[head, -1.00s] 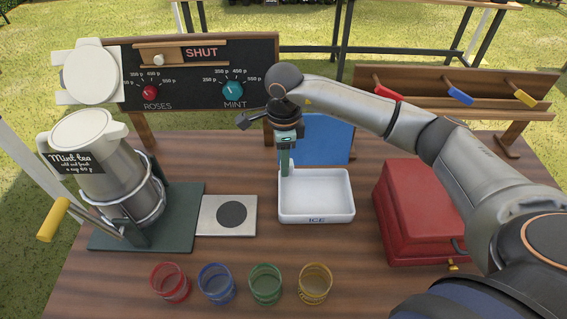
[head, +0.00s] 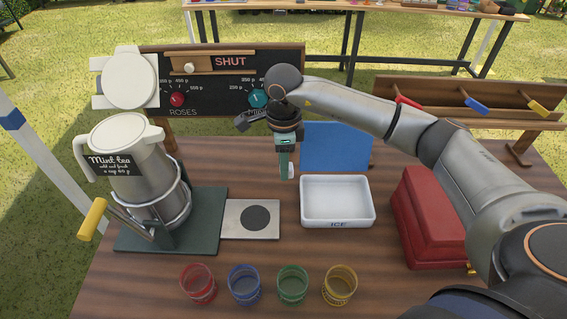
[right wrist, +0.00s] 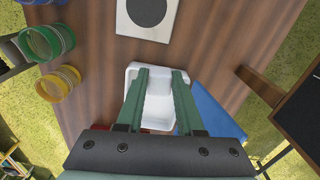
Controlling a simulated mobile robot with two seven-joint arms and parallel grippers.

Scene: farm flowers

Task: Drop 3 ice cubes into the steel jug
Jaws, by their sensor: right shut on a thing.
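The steel jug (head: 150,185) stands at the left in a tilting stand, with a white top and a black "Mint tea" label. I cannot see into it. The white ice tray (head: 337,222) sits at mid-table; no separate cubes can be made out in it. My right gripper (head: 286,174) points down just left of the tray in the head view, raised above the table. It is shut on a small pale thing, apparently an ice cube (head: 291,171), mostly hidden by the fingers. The right wrist view shows the gripper (right wrist: 160,72) with the tray (right wrist: 133,75) beyond it. My left gripper is not in view.
A scale plate (head: 235,229) lies between jug and tray. Red, blue, green and yellow glasses (head: 292,287) line the front. A red box (head: 430,215) stands right, a blue panel (head: 335,147) behind the tray. A yellow-handled lever (head: 92,218) sticks out by the jug.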

